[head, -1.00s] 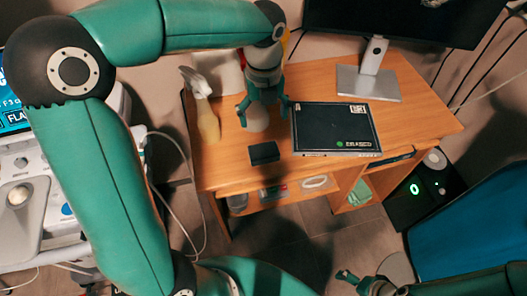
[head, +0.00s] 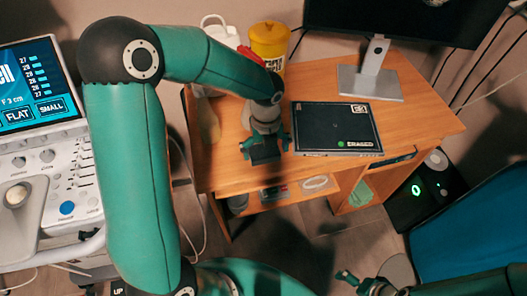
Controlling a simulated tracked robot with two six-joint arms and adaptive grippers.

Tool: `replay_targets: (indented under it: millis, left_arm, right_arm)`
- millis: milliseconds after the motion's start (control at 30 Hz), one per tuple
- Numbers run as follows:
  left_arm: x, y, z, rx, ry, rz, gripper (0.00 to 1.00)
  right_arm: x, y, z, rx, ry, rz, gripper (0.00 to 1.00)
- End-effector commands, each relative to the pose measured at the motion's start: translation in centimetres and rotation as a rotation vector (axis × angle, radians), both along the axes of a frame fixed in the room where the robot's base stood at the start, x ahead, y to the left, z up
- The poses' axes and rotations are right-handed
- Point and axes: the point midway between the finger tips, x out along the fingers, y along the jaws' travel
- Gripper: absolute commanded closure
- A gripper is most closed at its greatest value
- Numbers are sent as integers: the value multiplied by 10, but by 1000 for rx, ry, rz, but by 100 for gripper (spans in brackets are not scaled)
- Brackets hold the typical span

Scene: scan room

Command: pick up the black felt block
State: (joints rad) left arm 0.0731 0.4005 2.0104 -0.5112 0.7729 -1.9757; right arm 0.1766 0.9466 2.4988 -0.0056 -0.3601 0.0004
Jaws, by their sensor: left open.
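The black felt block (head: 265,156) lies on the wooden desk (head: 430,121) near its front edge, left of a flat black box. My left gripper (head: 265,150) is above the block, pointing down, with its green fingers apart on either side of it. The gripper hides the far part of the block. Whether the fingers touch it I cannot tell. My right gripper (head: 346,277) is low at the bottom of the picture, away from the desk, and its jaws are too small to read.
The black box (head: 335,124) marked ERASED lies just right of the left gripper. A monitor stand (head: 370,82) stands behind it. A yellow container (head: 268,42) stands at the back. An ultrasound console (head: 55,165) is at left.

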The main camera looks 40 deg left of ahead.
Motion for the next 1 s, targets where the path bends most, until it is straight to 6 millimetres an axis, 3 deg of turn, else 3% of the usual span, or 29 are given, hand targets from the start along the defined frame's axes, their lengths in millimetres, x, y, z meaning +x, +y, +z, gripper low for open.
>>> replay_targets:
  millis: [133, 400, 633, 1000]
  left_arm:
    - [0, 0, -17, 1, 2, 0, 0]
    - [0, 0, -20, 0, -1, 0, 0]
    - [0, 0, -20, 1, -1, 1, 36]
    - [0, 1, -17, 1, -2, 1, 36]
  right_arm:
    - [0, 0, -1, 0, 0, 0, 0]
    - [0, 0, -1, 0, 0, 0, 0]
    - [0, 0, -1, 0, 0, 0, 0]
    - [0, 0, -1, 0, 0, 0, 0]
